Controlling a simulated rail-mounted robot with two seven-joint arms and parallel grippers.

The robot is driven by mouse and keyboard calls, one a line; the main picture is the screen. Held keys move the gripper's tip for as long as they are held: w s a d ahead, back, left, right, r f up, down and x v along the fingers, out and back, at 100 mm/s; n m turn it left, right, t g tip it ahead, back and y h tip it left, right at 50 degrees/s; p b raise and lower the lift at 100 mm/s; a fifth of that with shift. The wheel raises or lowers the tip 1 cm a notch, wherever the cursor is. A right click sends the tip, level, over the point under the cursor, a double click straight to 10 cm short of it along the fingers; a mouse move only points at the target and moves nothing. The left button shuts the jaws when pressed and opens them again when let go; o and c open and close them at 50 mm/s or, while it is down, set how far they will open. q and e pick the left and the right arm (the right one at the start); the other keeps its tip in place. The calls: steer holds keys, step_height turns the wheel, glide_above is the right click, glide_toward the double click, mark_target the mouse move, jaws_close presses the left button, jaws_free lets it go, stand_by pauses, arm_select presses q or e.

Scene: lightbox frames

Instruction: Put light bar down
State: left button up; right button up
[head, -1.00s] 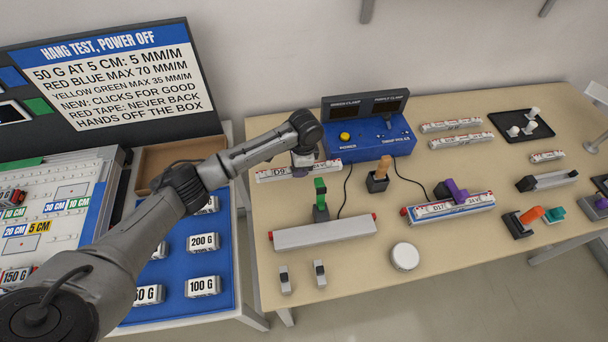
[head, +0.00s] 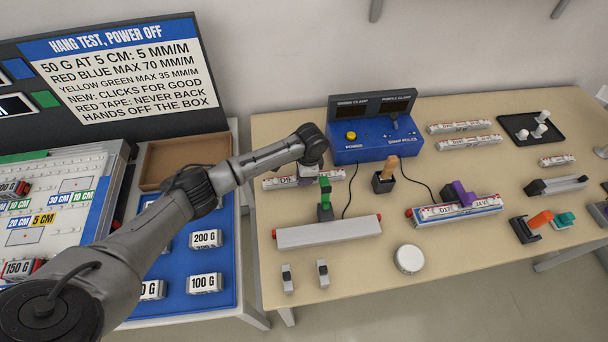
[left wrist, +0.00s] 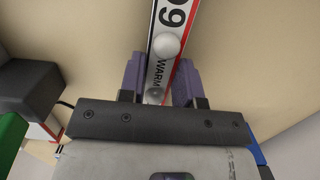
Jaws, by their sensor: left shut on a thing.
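The light bar (head: 275,183), white with a red edge and marked D9, is at the back left of the beige table, in front of the blue power box. My left gripper (head: 307,180) is shut on it near its middle. In the left wrist view the bar (left wrist: 174,43) runs between the purple finger pads of the gripper (left wrist: 158,85), and the word WARM shows. I cannot tell whether the bar touches the table or is just above it. My right gripper is not in view.
The blue power box (head: 375,146) stands behind. A green clamp (head: 325,200) and a long grey block (head: 330,232) are in front of the bar. A wooden-topped block (head: 384,182) is to its right. Cables run nearby.

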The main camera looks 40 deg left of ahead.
arm_select(q)
steer(key=o, duration=1)
steer(key=shift+w+d+r+p, duration=0.15)
steer(key=shift+r+p, duration=0.15)
steer(key=shift+r, duration=1.7)
steer(key=shift+w+d+r+p, duration=0.2)
steer(key=shift+r+p, duration=0.05)
steer(key=shift+r, duration=1.8)
steer(key=shift+w+d+r+p, duration=0.15)
steer(key=shift+r+p, duration=0.15)
steer(key=shift+r, duration=1.7)
